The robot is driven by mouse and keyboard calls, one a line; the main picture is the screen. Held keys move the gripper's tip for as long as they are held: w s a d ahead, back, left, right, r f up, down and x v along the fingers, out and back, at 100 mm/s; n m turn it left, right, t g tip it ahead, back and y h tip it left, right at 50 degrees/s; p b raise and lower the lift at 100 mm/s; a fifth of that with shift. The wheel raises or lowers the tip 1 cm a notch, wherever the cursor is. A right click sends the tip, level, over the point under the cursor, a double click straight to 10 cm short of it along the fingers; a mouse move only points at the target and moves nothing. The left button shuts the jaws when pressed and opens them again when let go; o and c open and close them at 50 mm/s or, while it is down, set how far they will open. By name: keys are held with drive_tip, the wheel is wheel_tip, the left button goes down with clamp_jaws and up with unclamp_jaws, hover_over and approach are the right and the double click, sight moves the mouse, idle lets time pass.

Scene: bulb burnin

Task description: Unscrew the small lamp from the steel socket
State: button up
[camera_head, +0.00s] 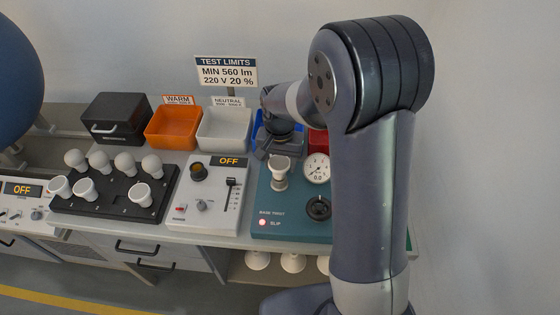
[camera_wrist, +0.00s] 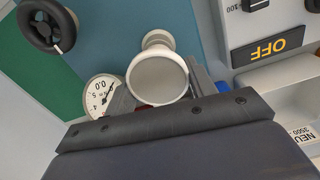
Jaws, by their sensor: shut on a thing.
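The small lamp (camera_head: 280,164) is a white reflector lamp standing upright at the teal base twist station (camera_head: 258,205). In the wrist view its broad round face (camera_wrist: 158,80) is toward the camera. My gripper (camera_head: 279,147) reaches it from behind, and the two grey fingers (camera_wrist: 160,92) are shut on the lamp, one on each side. A pale round collar (camera_wrist: 157,38) shows beyond the lamp's face; I cannot tell whether it is the steel socket or the lamp's own base. The lamp's lower end and its thread are hidden.
A dial gauge (camera_head: 316,169) and a black knob (camera_head: 317,207) are right of the lamp. A red light (camera_head: 262,222) glows beside "SLIP". A white tester (camera_head: 207,205) reads OFF. Orange (camera_head: 172,130) and white (camera_head: 223,130) bins stand behind; a black rack (camera_head: 115,199) holds several lamps.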

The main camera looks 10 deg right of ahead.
drive_tip(key=n, duration=0.7)
drive_tip(key=shift+a, duration=0.3)
drive_tip(key=n, duration=0.6)
drive_tip(key=shift+s+a+n, duration=0.1)
drive_tip(key=shift+s+n, duration=0.05)
drive_tip(key=shift+n, duration=0.15)
drive_tip(key=n, duration=0.4)
drive_tip(key=shift+s+a, duration=0.1)
drive_tip(key=n, duration=0.5)
drive_tip(key=shift+r, duration=0.1)
drive_tip(key=o, duration=0.9)
drive_tip(key=shift+a, duration=0.15)
drive_tip(key=shift+c, duration=0.2)
